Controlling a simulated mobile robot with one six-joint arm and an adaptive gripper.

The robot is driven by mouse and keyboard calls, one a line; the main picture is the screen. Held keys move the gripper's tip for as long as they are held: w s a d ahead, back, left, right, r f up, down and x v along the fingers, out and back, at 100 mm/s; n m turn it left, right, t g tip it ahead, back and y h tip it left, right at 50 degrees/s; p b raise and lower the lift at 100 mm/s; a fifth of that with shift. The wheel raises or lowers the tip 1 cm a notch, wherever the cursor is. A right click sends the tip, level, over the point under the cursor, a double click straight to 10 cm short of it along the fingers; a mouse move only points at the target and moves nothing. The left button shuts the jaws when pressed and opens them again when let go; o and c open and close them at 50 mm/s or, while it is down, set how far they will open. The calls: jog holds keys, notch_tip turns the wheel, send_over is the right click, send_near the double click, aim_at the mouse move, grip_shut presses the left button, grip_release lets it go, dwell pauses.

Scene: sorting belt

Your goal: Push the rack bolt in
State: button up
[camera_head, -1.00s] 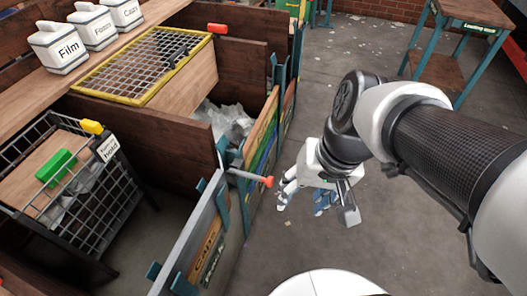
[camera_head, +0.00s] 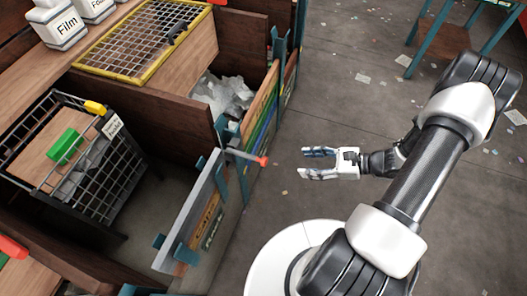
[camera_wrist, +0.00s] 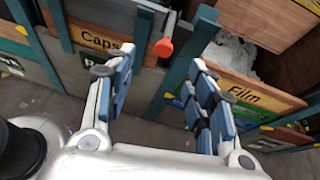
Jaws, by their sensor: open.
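The rack bolt (camera_head: 245,156) is a grey rod with a red-orange knob, sticking out to the right from the top of the bay fronts in the head view. In the wrist view its knob (camera_wrist: 164,47) faces me, between my two fingers and beyond them. My gripper (camera_head: 304,163) is open and empty. It points left toward the knob, with a visible gap between them. In the wrist view my gripper (camera_wrist: 163,85) has its blue-padded fingers spread wide. The bolt's inner end is hard to make out behind the posts.
A grey front board marked Caps (camera_wrist: 105,42) and a wooden board marked Film (camera_wrist: 250,95) flank the bolt. Teal posts (camera_wrist: 180,75) stand close by. A wire cage trolley (camera_head: 75,165) stands in the left bay. The floor right of the bays is open.

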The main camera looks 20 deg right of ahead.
notch_tip(320, 180, down, 2)
jog(key=m+t, duration=0.1)
jog(key=m, duration=0.1)
jog(key=b, duration=0.2)
send_near(264, 161)
jog(key=x, duration=0.7)
jog(key=f+x, duration=0.1)
jog(key=x, duration=0.2)
jog(key=shift+w+d+f, duration=0.15)
jog(key=shift+w, duration=0.1)
grip_shut()
